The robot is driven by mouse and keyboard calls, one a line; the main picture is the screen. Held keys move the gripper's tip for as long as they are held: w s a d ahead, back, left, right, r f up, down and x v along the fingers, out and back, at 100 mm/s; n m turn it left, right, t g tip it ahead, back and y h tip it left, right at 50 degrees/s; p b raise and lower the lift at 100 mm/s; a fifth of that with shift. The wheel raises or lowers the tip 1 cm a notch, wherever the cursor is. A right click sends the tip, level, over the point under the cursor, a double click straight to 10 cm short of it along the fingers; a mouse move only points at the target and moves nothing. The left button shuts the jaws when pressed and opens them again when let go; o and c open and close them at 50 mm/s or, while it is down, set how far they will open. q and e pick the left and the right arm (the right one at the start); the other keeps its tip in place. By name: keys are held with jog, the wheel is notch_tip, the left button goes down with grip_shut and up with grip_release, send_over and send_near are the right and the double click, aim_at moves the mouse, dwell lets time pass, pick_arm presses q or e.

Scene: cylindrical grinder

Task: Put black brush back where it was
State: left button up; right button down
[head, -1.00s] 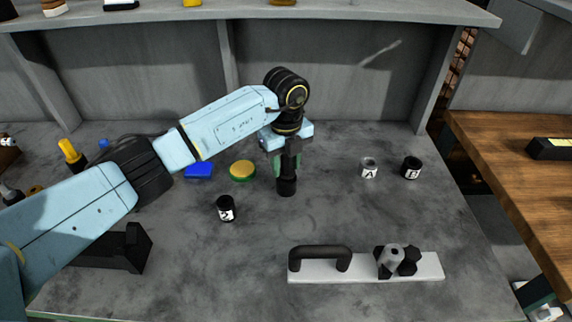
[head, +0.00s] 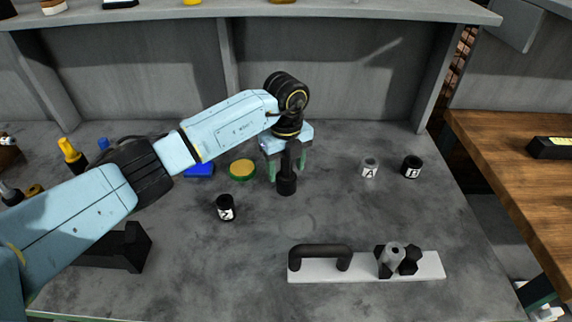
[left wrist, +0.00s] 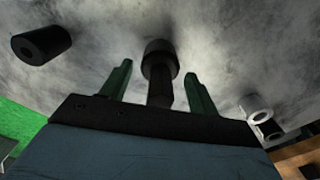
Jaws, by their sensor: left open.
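The black brush (head: 287,185) stands upright on the grey table, its wide end down and its thin handle up. My left gripper (head: 287,168) is above it, pointing down, with its green fingers spread on either side of the handle. In the left wrist view the brush (left wrist: 160,68) stands between the two fingers (left wrist: 158,85), with a gap on each side. The top of the handle is hidden by the gripper body. My right gripper is not in view.
A white plate with a black handle (head: 320,256) lies in front.

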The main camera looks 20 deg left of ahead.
pick_arm(q)
jog(key=shift+r, duration=0.1)
jog(key=shift+r, duration=0.35)
notch_tip(320, 180, up, 11)
jog(key=shift+r+p, duration=0.1)
jog(key=shift+p, duration=0.75)
jog(key=shift+r, duration=0.45)
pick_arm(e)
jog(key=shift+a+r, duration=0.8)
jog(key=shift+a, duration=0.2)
